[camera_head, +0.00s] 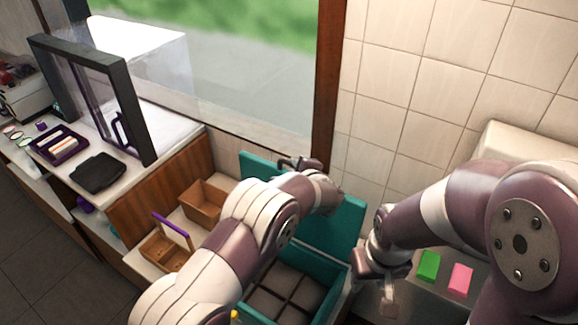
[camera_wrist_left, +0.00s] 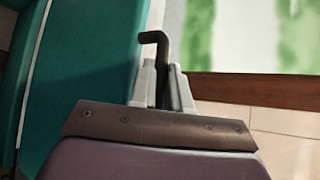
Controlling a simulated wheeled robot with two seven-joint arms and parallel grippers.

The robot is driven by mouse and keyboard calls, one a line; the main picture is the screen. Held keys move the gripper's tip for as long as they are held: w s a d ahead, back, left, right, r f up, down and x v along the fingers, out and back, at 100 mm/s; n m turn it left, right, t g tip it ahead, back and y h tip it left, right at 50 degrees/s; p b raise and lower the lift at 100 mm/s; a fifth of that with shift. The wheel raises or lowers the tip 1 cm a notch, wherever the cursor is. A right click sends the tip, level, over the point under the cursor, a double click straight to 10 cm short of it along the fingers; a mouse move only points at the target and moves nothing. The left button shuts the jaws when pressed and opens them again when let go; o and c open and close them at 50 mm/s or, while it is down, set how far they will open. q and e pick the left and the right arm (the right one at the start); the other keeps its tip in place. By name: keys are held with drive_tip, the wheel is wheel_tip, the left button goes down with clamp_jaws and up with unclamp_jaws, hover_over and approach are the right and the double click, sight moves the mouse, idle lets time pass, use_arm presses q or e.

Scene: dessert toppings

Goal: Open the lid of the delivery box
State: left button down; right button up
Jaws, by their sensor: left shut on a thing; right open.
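The delivery box (camera_head: 333,292) is teal with a dark divided inside, and my left arm hides part of it. Its teal lid (camera_head: 342,222) stands raised at the back of the box, so the inside shows. My left gripper (camera_head: 300,164) is at the lid's upper edge. In the left wrist view my left gripper (camera_wrist_left: 161,88) is shut on a dark bent handle (camera_wrist_left: 157,40), beside the teal lid (camera_wrist_left: 85,70). My right gripper (camera_head: 388,288) is open over the counter, to the right of the box.
A green block (camera_head: 429,265) and a pink block (camera_head: 461,278) lie on the counter at right. Wooden trays (camera_head: 204,203) stand left of the box. A dark-framed glass panel (camera_head: 135,110) stands at the back left. A tiled wall (camera_head: 410,110) is behind the lid.

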use_arm(q)
drive_tip(key=shift+w+d+r, duration=0.1)
drive_tip(key=shift+w+d, duration=0.05)
drive_tip(key=shift+w, duration=0.15)
drive_tip(key=c, duration=1.1)
unclamp_jaws()
drive_tip(key=shift+s, duration=0.15)
drive_tip(key=shift+s+d, duration=0.1)
drive_tip(key=shift+s, duration=0.2)
drive_tip(key=b+v, duration=0.4)
drive_tip(key=v, duration=0.8)
drive_tip(key=shift+b, duration=0.35)
drive_tip(key=shift+w+r, duration=0.1)
drive_tip(key=shift+r, duration=0.05)
